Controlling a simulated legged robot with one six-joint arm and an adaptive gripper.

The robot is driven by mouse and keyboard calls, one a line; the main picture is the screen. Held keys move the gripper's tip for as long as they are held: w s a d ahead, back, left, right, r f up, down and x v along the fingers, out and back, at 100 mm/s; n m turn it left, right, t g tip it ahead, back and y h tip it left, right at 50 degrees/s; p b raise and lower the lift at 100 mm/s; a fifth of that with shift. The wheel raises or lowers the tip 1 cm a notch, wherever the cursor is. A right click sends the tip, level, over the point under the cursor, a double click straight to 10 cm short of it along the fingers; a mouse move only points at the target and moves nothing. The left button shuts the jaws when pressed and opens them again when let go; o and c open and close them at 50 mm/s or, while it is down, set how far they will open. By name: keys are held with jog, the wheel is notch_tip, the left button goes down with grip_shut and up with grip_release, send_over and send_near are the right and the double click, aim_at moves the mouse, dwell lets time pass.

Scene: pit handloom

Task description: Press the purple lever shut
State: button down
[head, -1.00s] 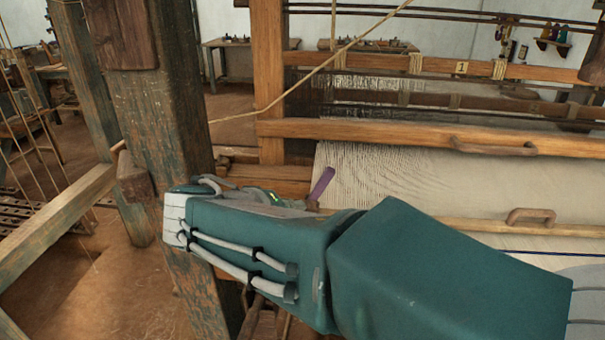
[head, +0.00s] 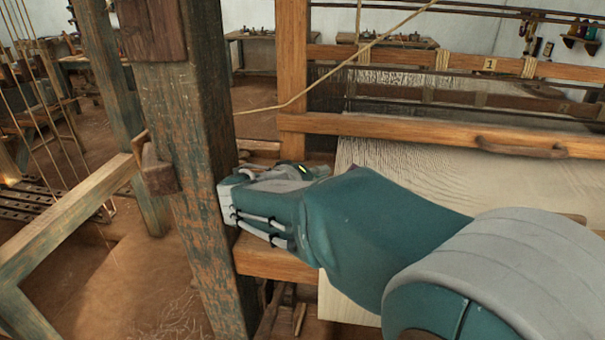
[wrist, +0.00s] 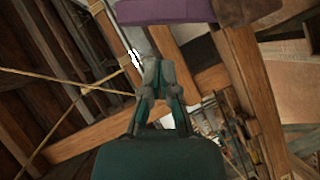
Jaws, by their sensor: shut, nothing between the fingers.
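The purple lever (wrist: 165,11) crosses the top edge of the wrist view, cut off by the frame.
A thick worn wooden post (head: 190,150) stands close left of my wrist. The loom's crossbeam (head: 400,127) and pale cloth (head: 420,170) lie behind my arm. A slack rope (head: 350,65) runs overhead. Open floor (head: 130,270) shows at lower left.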

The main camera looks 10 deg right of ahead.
jog(key=d, duration=0.1)
jog(key=d+f, duration=0.1)
jog(key=shift+s+d, duration=0.15)
jog(key=shift+d, duration=0.25)
jog(key=shift+a, duration=0.1)
jog(key=shift+s+d+m+y, duration=0.15)
jog(key=shift+d+m+y, duration=0.15)
jog(key=shift+d+m, duration=0.15)
jog(key=d+f+m+y, duration=0.1)
jog(key=m+y, duration=0.1)
jog(key=s+d+m+y, duration=0.1)
jog(key=d+y, duration=0.1)
jog(key=d+f+m+y, duration=0.1)
jog(key=m+y, duration=0.1)
jog(key=shift+s+d+f+m, duration=0.25)
jog(key=shift+d+f+m, duration=0.05)
jog(key=shift+f+m, duration=0.05)
jog(key=shift+d+f+y, duration=0.1)
jog(key=shift+f+y, duration=0.05)
jog(key=shift+y, duration=0.15)
jog(key=shift+s+d+f, duration=0.1)
jog(key=shift+f, duration=0.2)
